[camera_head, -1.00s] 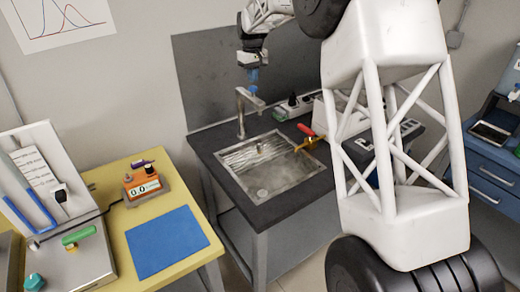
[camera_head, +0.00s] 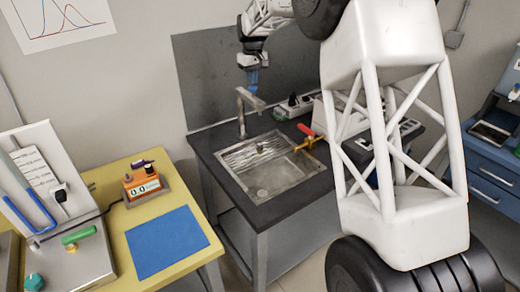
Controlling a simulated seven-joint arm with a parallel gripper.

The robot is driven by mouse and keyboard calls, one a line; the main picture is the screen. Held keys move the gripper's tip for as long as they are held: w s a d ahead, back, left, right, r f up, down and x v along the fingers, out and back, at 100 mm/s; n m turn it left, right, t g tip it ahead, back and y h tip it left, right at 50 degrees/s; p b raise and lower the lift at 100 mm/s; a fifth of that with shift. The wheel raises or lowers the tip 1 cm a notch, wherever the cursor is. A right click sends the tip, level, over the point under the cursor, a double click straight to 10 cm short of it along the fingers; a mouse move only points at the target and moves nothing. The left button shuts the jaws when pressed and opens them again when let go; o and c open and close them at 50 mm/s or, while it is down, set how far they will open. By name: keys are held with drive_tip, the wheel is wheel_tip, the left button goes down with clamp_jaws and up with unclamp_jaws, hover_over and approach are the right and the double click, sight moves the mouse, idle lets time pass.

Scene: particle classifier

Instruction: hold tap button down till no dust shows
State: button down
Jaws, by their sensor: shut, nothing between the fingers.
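The sink (camera_head: 285,183) is a grey metal basin set in a dark worktop. A grey tap (camera_head: 242,112) stands at its back edge, its spout pointing forward and right. My gripper (camera_head: 253,86), with blue fingertips, is shut and empty and points down just above the top of the tap. The tap button is not clearly visible; I cannot tell whether the fingertips touch it. A small brownish object (camera_head: 260,148) sits at the basin's ribbed part. No dust haze is visible over the basin now.
A red-handled brass valve (camera_head: 307,140) is at the sink's right edge. A yellow table (camera_head: 120,212) on the left bears an orange device (camera_head: 141,184) reading about 0.0 and a blue mat (camera_head: 165,240). My white arm link covers the right middle.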

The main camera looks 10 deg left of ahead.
drive_tip(key=shift+f, duration=1.35)
idle(0.9)
idle(0.6)
drive_tip(key=shift+r, duration=3.55)
